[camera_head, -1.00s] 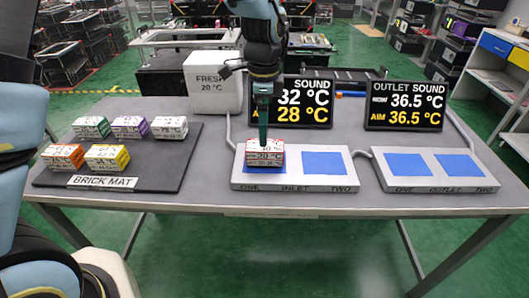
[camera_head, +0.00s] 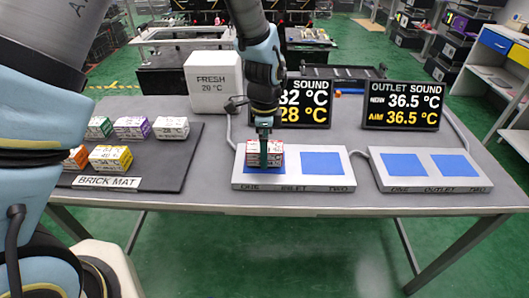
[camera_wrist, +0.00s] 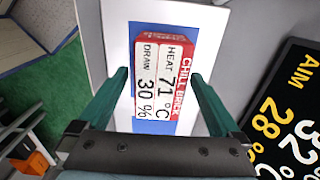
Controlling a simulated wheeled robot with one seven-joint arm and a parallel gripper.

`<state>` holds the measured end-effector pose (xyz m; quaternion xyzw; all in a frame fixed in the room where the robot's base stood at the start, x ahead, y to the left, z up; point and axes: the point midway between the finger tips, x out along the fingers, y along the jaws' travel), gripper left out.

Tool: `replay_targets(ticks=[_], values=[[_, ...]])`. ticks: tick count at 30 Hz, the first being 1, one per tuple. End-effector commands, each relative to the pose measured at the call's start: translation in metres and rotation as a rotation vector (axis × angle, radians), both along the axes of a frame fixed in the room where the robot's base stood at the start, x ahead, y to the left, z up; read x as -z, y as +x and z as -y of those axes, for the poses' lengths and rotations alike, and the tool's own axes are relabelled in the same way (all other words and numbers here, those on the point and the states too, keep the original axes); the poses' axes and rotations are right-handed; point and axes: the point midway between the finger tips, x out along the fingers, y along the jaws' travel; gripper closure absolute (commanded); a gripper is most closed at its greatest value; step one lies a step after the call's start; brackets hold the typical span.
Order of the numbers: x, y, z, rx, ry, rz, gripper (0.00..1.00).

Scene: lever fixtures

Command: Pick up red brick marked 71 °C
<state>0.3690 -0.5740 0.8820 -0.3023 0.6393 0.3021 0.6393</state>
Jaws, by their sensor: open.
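The red brick (camera_head: 252,159) with white label panels sits on the left blue pad of the inlet plate (camera_head: 299,184). In the wrist view the brick (camera_wrist: 166,62) reads "CHILL BRICK", "HEAT 71 °C" and "DRAW 30 %". My gripper (camera_head: 264,150) is over the brick, its green fingers reaching down at it. In the wrist view my gripper (camera_wrist: 160,78) is open, with one finger on each side of the brick and a gap showing on both sides. The near finger hides part of the brick in the head view.
Several other bricks stand on the dark brick mat (camera_head: 165,182) at left. The white "FRESH 20 °C" box (camera_head: 213,80) and the inlet display (camera_head: 304,103) stand behind the plate. The right inlet pad (camera_head: 321,163) and outlet plate (camera_head: 432,185) are empty.

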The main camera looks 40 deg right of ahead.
Motion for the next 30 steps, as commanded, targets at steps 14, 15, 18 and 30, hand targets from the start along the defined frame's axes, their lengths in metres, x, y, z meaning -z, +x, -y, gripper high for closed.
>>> replay_targets(ticks=[14, 15, 18, 30], values=[[0.0046, 0.0003, -0.0002, 0.000, 0.000, 0.000, 0.00], [0.0049, 0.0002, -0.0001, 0.000, 0.000, 0.000, 0.00], [0.0049, 0.0001, 0.0000, 0.000, 0.000, 0.000, 0.00], [0.0047, 0.0001, -0.0001, 0.000, 0.000, 0.000, 0.27]])
